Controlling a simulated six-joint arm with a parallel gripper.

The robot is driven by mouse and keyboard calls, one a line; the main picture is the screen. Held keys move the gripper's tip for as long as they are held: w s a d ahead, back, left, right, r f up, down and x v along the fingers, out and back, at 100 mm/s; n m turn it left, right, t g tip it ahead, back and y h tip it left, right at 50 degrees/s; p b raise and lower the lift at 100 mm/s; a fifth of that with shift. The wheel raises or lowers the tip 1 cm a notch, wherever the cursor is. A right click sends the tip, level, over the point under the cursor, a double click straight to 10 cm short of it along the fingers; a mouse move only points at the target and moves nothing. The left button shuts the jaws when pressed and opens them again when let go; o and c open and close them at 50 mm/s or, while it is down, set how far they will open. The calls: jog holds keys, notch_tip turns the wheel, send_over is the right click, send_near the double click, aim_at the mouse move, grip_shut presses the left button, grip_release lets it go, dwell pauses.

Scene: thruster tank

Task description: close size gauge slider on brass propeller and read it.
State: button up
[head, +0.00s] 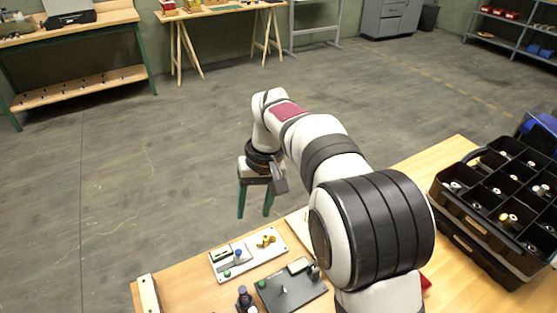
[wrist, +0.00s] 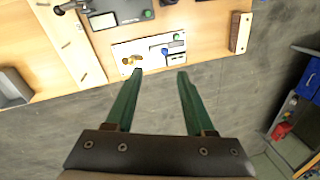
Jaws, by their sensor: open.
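A white plate (head: 275,256) lies near the table's far edge and also shows in the wrist view (wrist: 148,64). On it is the brass propeller (head: 266,241), at the left of the plate in the wrist view (wrist: 131,60). Beside it is what looks like the size gauge (head: 222,254), with a blue knob (head: 238,254) that shows in the wrist view too (wrist: 165,51). The slider's gap and any reading are too small to make out. My gripper (head: 253,215) has its two green fingers apart and empty, in the air clear of the plate.
A dark plate (head: 291,292) with a green button stands beside the white plate. A black compartment box (head: 490,235) is at the right of the table. A pale block (head: 148,294) lies at the left edge. Open floor lies beyond the table.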

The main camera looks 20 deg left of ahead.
aim_at(239, 250)
jog(key=shift+n, duration=0.4)
jog(key=a+f, duration=0.1)
jog(key=f, duration=0.4)
jog(key=a+f, duration=0.2)
jog(key=f, duration=0.4)
jog(key=s+a+f, duration=0.1)
jog(key=f, duration=0.4)
jog(key=shift+a+f, duration=0.3)
jog(key=shift+f, duration=0.1)
jog(key=shift+c, duration=0.2)
grip_shut()
jog(key=shift+r, duration=0.1)
